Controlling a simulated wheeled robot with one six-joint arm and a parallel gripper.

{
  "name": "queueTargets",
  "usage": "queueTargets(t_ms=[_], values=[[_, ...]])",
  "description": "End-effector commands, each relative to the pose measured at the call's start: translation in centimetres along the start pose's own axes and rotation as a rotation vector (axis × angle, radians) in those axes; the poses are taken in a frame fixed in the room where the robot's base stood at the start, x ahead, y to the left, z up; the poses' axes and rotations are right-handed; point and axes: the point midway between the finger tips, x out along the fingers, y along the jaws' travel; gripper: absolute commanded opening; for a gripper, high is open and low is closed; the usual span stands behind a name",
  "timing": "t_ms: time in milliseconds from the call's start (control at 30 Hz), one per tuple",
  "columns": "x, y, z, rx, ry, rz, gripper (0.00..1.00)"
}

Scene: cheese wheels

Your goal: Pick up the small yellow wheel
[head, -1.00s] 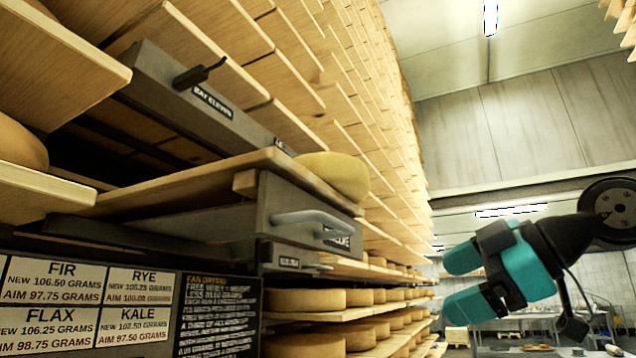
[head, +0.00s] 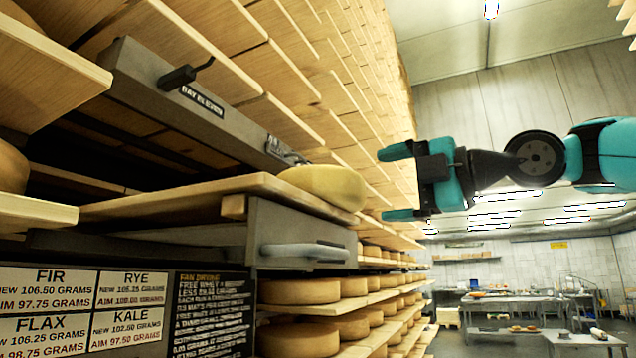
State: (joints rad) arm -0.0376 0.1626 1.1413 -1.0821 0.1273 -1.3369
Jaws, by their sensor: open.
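The small yellow wheel (head: 322,186) lies on the end of a wooden board (head: 190,196) that sticks out above a grey drawer-like unit. It is pale yellow, rounded, and partly overhangs the board's end. My gripper (head: 382,184), with teal fingers, is open and empty to the right of the wheel. Its fingers point left, one above the other, at about the wheel's height in the picture. A gap shows between the fingertips and the wheel. How far apart they are in depth I cannot tell.
A grey unit with a handle (head: 305,251) is under the board, and a grey beam labelled "BAY ELEVEN" (head: 190,100) runs above. Shelves with several larger cheese wheels (head: 300,291) are below. A sign board (head: 82,305) stands at lower left. Tables (head: 515,305) stand far back right.

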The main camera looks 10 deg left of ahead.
Motion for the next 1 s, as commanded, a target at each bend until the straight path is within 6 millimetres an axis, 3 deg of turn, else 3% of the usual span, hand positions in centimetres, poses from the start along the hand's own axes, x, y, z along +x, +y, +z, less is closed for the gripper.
queueTargets(t_ms=[267,500,800,833,1000], values=[[2.3,0.4,0.1,0.004,0.001,-0.001,0.88],[5.7,0.6,0.2,0.004,0.001,0.0,0.88],[6.4,0.2,0.2,0.002,-0.002,0.001,0.88],[6.4,0.2,0.2,0.002,-0.002,0.001,0.86],[6.4,0.2,0.2,0.002,-0.002,0.001,0.47]])
